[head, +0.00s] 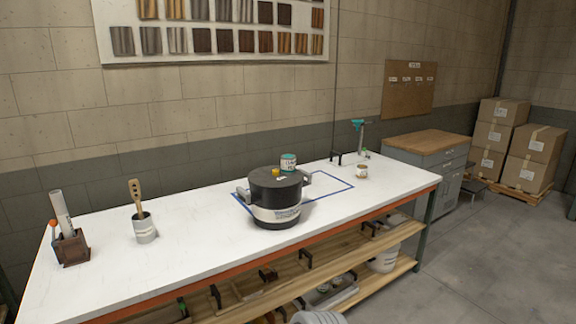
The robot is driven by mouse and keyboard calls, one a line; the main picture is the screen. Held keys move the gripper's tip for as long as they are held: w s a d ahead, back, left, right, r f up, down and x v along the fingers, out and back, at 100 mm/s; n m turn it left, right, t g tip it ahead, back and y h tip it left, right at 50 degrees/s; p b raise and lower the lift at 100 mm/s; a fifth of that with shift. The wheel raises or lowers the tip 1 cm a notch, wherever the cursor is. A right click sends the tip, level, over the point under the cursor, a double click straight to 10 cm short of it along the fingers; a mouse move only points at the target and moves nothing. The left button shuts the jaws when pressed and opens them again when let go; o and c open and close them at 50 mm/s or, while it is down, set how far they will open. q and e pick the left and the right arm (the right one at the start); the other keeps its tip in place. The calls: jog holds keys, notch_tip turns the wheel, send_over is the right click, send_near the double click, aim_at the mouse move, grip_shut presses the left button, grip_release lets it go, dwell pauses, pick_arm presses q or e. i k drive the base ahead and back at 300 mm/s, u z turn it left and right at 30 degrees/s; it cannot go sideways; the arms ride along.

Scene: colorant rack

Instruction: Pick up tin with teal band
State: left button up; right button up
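A small tin with a teal band (288,162) and a pale label shows on the white workbench, behind the large black-lidded pot (275,187). Its lower part is hidden by the pot. The pot has grey side handles, a white lower body with a label and an orange-yellow knob. A second small tin (362,172), with a pale body and brownish markings, stands apart to the right.
The white workbench (190,240) has a blue outline around the pot area. A teal-topped stand (360,135) is at the back right. Lower wooden shelves hold several items.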

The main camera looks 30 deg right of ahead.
aim_at(288, 161)
jog(key=z, duration=0.5)
jog(key=k, duration=1.25)
jog(key=z, duration=1.35)
jog(key=i, duration=2.85)
jog(key=u, duration=0.7)
